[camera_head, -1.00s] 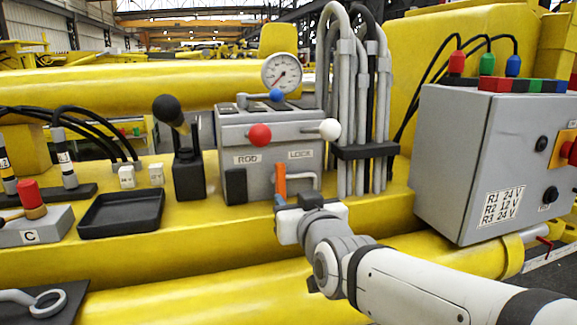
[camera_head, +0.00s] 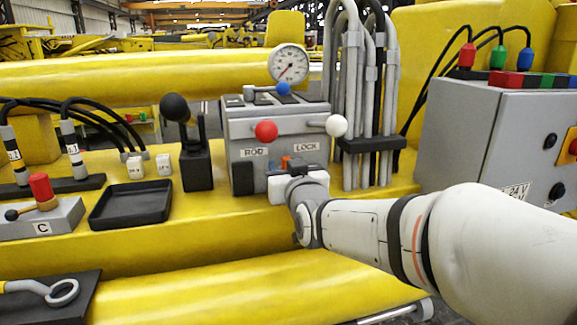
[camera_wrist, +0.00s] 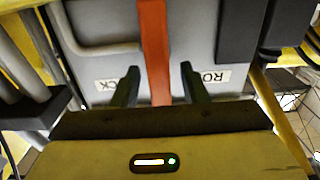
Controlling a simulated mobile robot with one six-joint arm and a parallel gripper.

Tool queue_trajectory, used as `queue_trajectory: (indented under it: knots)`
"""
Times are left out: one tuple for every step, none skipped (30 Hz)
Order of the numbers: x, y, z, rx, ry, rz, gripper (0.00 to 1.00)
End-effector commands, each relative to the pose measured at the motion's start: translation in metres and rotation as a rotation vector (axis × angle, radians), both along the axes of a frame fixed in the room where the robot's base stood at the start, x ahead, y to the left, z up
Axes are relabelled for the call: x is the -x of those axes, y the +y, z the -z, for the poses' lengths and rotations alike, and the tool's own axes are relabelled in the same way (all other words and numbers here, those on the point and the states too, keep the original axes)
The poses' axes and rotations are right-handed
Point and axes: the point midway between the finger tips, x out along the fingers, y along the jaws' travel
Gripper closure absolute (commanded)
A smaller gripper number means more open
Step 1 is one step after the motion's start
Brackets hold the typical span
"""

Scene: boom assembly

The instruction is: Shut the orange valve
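The orange valve handle (camera_wrist: 155,45) is a flat bar on the front of the grey valve box (camera_head: 245,130). In the wrist view it runs up and down the picture between my gripper's two dark fingers. In the head view only a small orange piece (camera_head: 286,161) shows above my gripper; the rest is hidden. My gripper (camera_wrist: 160,70) is open, with one finger on each side of the handle and a visible gap on both sides. In the head view my gripper (camera_head: 294,172) is at the box front, below the ROD and LOCK labels.
A bent grey pipe (camera_wrist: 85,45) runs beside the handle. Red (camera_head: 266,131) and white (camera_head: 337,125) knobs and a gauge (camera_head: 289,64) are above. Grey hoses (camera_head: 353,110) and a control box (camera_head: 480,130) stand right. A black lever (camera_head: 195,160) and tray (camera_head: 131,204) are left.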

Motion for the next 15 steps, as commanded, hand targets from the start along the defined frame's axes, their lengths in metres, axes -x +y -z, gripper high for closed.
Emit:
queue_trajectory:
  knots:
    - [-0.0001,-0.0002,0.0000,0.000,0.000,0.000,0.60]
    - [-0.0001,-0.0002,0.0000,0.000,0.000,0.000,0.60]
    - [0.0000,-0.0003,0.0000,0.000,0.000,0.000,0.60]
    - [0.0000,-0.0003,0.0000,0.000,0.000,0.001,0.60]
    - [0.0001,-0.0004,0.0000,0.000,0.000,0.001,0.61]
    - [0.0001,-0.0004,0.0000,0.000,0.000,0.001,0.64]
    - [0.0001,-0.0005,0.0000,0.000,0.000,0.001,0.67]
    - [0.0001,-0.0005,0.0000,0.000,0.000,0.001,0.69]
    - [0.0001,-0.0006,0.0000,0.000,0.000,0.001,0.72]
    - [0.0001,-0.0007,0.0000,0.000,0.000,0.001,0.75]
    - [0.0001,-0.0007,-0.0001,0.000,0.000,0.001,0.77]
    - [0.0001,-0.0008,0.0000,0.000,0.000,0.001,0.80]
    - [0.0001,-0.0008,0.0000,0.000,0.000,0.001,0.83]
    - [0.0001,-0.0009,0.0000,0.000,0.000,0.001,0.85]
    - [0.0002,-0.0009,0.0000,0.000,0.000,0.001,0.89]
